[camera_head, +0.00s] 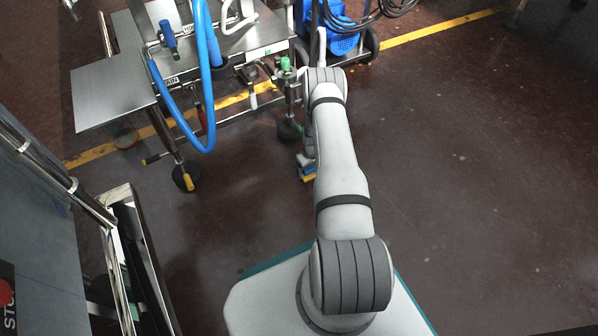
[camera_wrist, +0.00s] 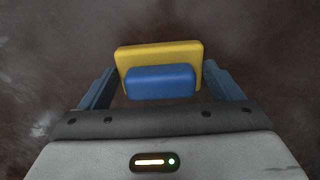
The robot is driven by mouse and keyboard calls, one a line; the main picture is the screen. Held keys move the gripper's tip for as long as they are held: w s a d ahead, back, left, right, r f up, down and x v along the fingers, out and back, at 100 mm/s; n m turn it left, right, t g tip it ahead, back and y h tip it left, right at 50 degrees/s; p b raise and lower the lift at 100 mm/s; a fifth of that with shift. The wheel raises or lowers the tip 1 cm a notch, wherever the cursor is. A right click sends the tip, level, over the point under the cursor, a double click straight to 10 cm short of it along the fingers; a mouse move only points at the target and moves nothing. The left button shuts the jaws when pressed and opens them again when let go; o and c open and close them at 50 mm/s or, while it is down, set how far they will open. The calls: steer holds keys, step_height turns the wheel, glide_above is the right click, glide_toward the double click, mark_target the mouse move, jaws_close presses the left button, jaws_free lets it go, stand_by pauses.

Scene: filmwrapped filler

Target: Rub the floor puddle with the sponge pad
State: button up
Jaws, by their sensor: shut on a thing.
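The sponge pad shows in the wrist view as a yellow slab (camera_wrist: 160,54) with a blue block (camera_wrist: 160,82) on its near side. My gripper (camera_wrist: 160,88) is shut on the sponge pad, with one finger at each side of the blue block. In the head view the yellow and blue sponge pad (camera_head: 308,175) shows low over the floor, left of my arm, and my gripper (camera_head: 306,160) is mostly hidden behind the arm. I cannot tell whether the pad touches the floor. No clear puddle outline stands out; the floor (camera_wrist: 260,50) is dark reddish brown with pale patches.
A blue wheeled machine (camera_head: 340,35) is at the top. A metal frame (camera_head: 130,250) stands at the lower left. The floor right of my arm is open.

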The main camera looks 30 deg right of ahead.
steer(key=shift+d+r+p, duration=0.2)
steer(key=shift+r+p, duration=0.4)
steer(key=shift+r, duration=0.6)
steer(key=shift+r+p, duration=1.65)
steer(key=shift+r, duration=1.2)
steer(key=shift+s, duration=0.1)
